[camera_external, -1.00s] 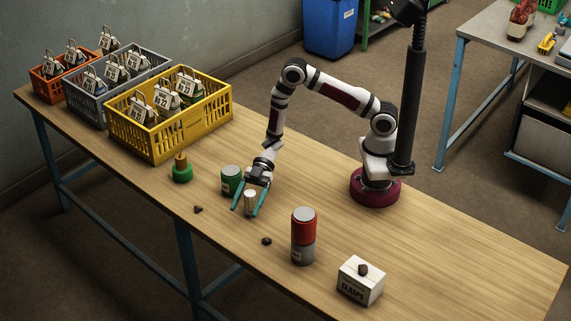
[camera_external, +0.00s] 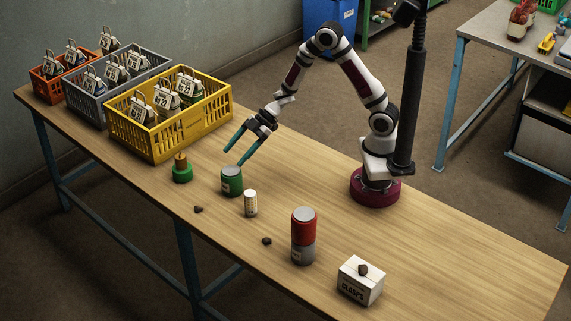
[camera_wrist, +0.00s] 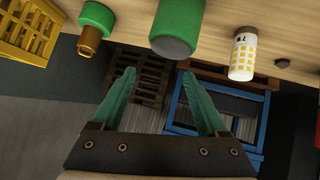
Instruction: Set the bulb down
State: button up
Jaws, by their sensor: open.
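I cannot surely pick out a bulb by its look. A small white cylinder with a yellowish grid pattern (camera_external: 250,203) stands upright on the wooden table, apart from my gripper; it also shows in the wrist view (camera_wrist: 243,55). My gripper (camera_external: 234,171) has two teal fingers spread apart with nothing between them. It is raised near the green can (camera_external: 232,182), behind and left of the white cylinder. In the wrist view the open fingers (camera_wrist: 157,71) point toward the table edge, with the green can (camera_wrist: 177,30) beyond them.
A green-and-brown piece (camera_external: 181,170) stands left of the can. The yellow crate (camera_external: 190,130) holds tagged sacks; grey (camera_external: 90,109) and orange (camera_external: 45,84) crates are behind it. A red-grey canister (camera_external: 303,240), a white box (camera_external: 360,283) and small dark lumps (camera_external: 266,241) lie toward the right.

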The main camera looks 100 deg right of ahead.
jog(key=s+d+r+m+g+h, duration=0.2)
jog(key=s+d+r+m+h, duration=0.35)
jog(key=r+m+h, duration=0.2)
jog(key=s+a+r+m+g+y, duration=0.1)
jog(key=s+a+m+g, duration=0.1)
jog(key=s+a, duration=0.3)
jog(key=s+a+r+m+g+y, duration=0.1)
jog(key=s+a, duration=0.4)
jog(key=s, duration=0.7)
jog(key=s+a+r+m+g+y, duration=0.1)
jog(key=s+a+m+g+y, duration=0.1)
jog(key=s, duration=0.7)
jog(key=a+m+g, duration=0.1)
jog(key=a+g, duration=0.1)
jog(key=a, duration=0.1)
jog(key=shift+a, duration=0.15)
jog(key=shift+m+y, duration=0.25)
